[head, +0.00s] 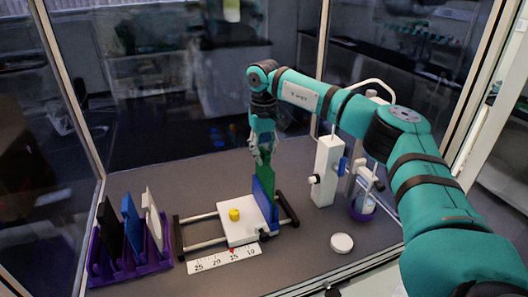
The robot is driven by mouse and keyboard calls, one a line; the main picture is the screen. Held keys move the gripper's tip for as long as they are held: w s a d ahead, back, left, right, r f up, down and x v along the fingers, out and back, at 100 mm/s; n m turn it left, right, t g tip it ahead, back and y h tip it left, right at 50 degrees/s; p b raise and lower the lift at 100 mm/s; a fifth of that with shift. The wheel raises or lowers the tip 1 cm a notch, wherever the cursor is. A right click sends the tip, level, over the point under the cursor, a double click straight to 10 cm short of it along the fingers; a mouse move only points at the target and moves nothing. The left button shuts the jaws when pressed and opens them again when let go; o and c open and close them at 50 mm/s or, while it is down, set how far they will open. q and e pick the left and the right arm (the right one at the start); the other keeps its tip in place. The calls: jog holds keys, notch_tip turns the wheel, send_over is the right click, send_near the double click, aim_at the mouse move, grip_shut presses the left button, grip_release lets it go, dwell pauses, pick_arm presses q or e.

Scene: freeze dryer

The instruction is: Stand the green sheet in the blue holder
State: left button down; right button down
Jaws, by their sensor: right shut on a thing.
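The green sheet (266,172) is upright in my right gripper (262,152), whose fingers are shut on its upper part. The blue holder (265,203) stands upright at the right side of a white block on rails. The green sheet's lower part is hidden behind the holder from this view. I cannot tell whether the sheet is seated in the holder or just behind it. My left gripper is out of view.
A purple rack (100,262) at left holds a black, a blue and a white sheet. The white block (241,228) carries a yellow knob (234,215), with a ruler (224,258) in front. A white stand (327,170) is at right, and a round white lid (342,243) lies before it.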

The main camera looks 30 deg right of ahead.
aim_at(264, 166)
jog(key=shift+f+b, duration=0.85)
jog(key=shift+f, duration=1.5)
jog(key=c, duration=1.1)
grip_release()
jog(key=shift+c, duration=0.2)
jog(key=shift+r+p, duration=1.65)
jog(key=shift+r, duration=1.35)
